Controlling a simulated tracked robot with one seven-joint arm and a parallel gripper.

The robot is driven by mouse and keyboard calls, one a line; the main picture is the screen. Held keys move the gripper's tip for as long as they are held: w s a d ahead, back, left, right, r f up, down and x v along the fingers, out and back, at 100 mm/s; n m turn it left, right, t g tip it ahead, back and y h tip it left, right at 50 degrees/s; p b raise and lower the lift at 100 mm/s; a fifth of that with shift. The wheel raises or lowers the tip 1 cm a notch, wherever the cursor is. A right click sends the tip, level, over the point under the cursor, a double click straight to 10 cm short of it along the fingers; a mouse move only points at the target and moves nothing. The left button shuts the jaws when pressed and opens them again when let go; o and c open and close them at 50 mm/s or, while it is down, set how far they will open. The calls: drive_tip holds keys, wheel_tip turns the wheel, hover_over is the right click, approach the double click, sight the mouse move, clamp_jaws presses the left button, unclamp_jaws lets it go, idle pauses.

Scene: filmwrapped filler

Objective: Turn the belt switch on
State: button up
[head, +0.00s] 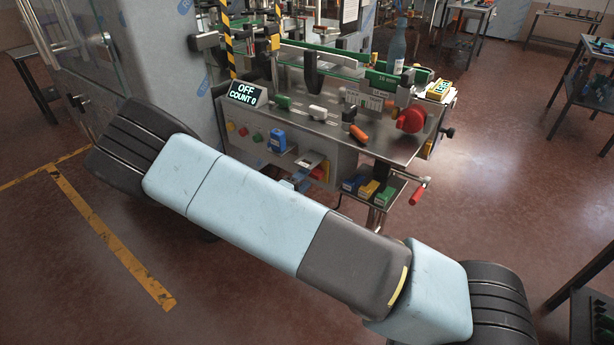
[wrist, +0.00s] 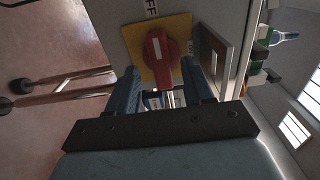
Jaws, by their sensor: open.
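The belt switch (wrist: 157,50) is a red rotary handle on a yellow plate (wrist: 180,26), fixed to a grey panel. In the wrist view its handle runs nearly up and down the picture, and a partly cut label (wrist: 152,6) ending in "FF" is above it. My gripper (wrist: 160,68) is open, with one dark blue finger to each side of the handle's near end; contact is not clear. In the head view a display (head: 245,94) reads "OFF COUNT 0". There the switch (head: 321,171) shows only partly behind my arm, and my gripper is mostly hidden.
A metal plate (wrist: 212,58) stands out from the panel close to my right finger. In the head view the steel machine top (head: 395,147) holds small parts and a bottle (head: 397,48). A bin shelf (head: 383,190) and a red-handled crank (head: 418,192) are at right.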

drive_tip(key=shift+x, duration=1.55)
drive_tip(key=shift+c, duration=0.4)
